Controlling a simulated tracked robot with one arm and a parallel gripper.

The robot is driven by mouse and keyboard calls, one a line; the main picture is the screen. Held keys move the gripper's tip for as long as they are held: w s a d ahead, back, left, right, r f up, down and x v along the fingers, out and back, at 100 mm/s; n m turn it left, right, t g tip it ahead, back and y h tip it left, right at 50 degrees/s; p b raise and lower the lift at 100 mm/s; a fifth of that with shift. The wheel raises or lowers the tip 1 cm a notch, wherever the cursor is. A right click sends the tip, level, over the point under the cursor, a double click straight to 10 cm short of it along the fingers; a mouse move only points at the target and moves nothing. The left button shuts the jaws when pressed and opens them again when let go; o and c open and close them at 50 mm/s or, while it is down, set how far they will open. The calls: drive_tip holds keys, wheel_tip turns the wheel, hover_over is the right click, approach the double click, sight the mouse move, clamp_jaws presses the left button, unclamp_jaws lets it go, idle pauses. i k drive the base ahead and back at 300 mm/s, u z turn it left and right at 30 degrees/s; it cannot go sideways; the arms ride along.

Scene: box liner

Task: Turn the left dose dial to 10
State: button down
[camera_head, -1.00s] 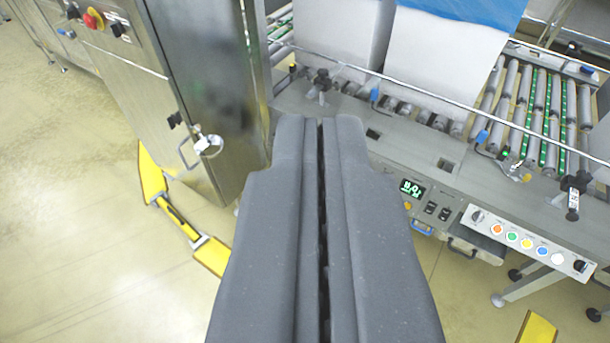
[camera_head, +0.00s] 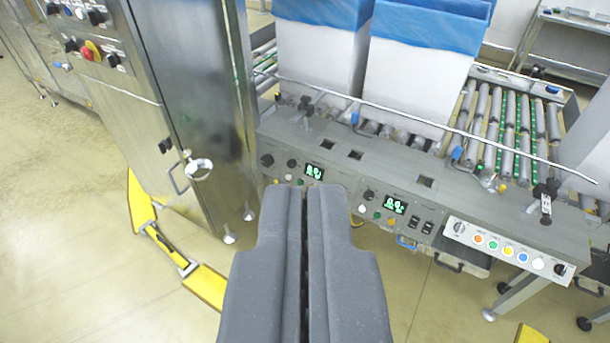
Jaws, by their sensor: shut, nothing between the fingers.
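The front panel of the conveyor machine has two dose sections. The left one has a large black dial (camera_head: 267,160), a smaller dark knob (camera_head: 292,163) and a lit green display (camera_head: 314,172). I cannot read the dial's setting or the display clearly. The right section has a black knob (camera_head: 368,195) and a green display (camera_head: 395,206). My gripper (camera_head: 306,188) is shut and empty. Its tips show just below the left display, to the right of the left dial, and hide a bit of the panel. I see no contact with any dial.
A steel cabinet (camera_head: 190,110) with a handle stands close on the left. Boxes with blue liners (camera_head: 430,30) stand on the rollers behind the panel. A strip of coloured buttons (camera_head: 508,250) is at the right. Yellow floor guards (camera_head: 205,287) lie low at left.

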sight(292, 163)
drive_tip(key=z, duration=0.05)
drive_tip(key=k, duration=1.15)
drive_tip(key=u, duration=0.6)
drive_tip(key=i, duration=2.45)
drive_tip(key=z, duration=0.8)
